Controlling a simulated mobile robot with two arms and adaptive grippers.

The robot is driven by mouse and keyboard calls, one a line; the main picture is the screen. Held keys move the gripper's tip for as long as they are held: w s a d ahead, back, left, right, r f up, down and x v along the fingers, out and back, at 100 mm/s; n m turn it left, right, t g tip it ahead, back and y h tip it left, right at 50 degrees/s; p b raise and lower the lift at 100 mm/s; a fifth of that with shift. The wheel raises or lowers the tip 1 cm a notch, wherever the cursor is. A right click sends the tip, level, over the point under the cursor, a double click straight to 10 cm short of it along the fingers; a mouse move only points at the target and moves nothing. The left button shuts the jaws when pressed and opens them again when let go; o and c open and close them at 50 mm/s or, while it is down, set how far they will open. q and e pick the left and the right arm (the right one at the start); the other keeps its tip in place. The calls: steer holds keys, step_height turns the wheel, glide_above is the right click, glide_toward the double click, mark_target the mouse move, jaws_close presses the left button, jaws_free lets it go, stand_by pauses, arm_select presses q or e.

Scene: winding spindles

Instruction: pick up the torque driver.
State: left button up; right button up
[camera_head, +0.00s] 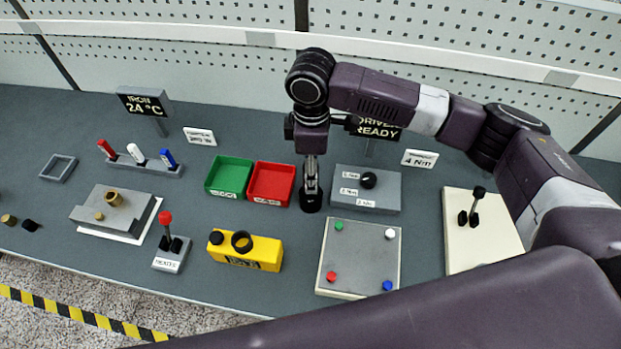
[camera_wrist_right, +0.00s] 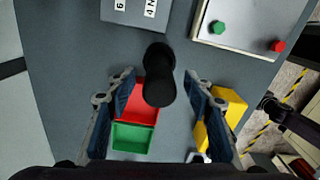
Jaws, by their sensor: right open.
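The torque driver appears to be the dark upright cylinder (camera_head: 311,198) between the red tray and the grey dial box. In the right wrist view its black round body (camera_wrist_right: 158,78) stands between the fingers, nearer one side than the middle of neither. My right gripper (camera_head: 312,178) points down directly over it, seen edge-on from the head. In the wrist view the right gripper (camera_wrist_right: 160,105) is open, with a gap on both sides of the black body. A dark part at the right edge of the wrist view looks like my left gripper (camera_wrist_right: 270,103); its jaws are unclear.
The red tray (camera_head: 271,183) and green tray (camera_head: 229,177) stand close on the left. The grey dial box (camera_head: 385,196) is close on the right. A button panel (camera_head: 360,257) and yellow box (camera_head: 262,254) lie nearer me. A sign (camera_head: 378,129) stands behind.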

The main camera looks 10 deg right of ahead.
mark_target(309, 198)
step_height(309, 198, down, 2)
steer(key=shift+f, duration=0.4)
arm_select(q)
steer(key=shift+w+d+r, duration=0.1)
steer(key=shift+w+r, duration=0.25)
steer(key=shift+w, duration=0.2)
steer(key=shift+w+r, duration=0.3)
steer(key=shift+w, duration=0.25)
arm_select(e)
steer(key=shift+w, duration=0.1)
steer(key=shift+c, duration=0.6)
steer(key=c, duration=0.8)
arm_select(q)
steer(key=shift+s, duration=0.5)
arm_select(e)
jaws_close()
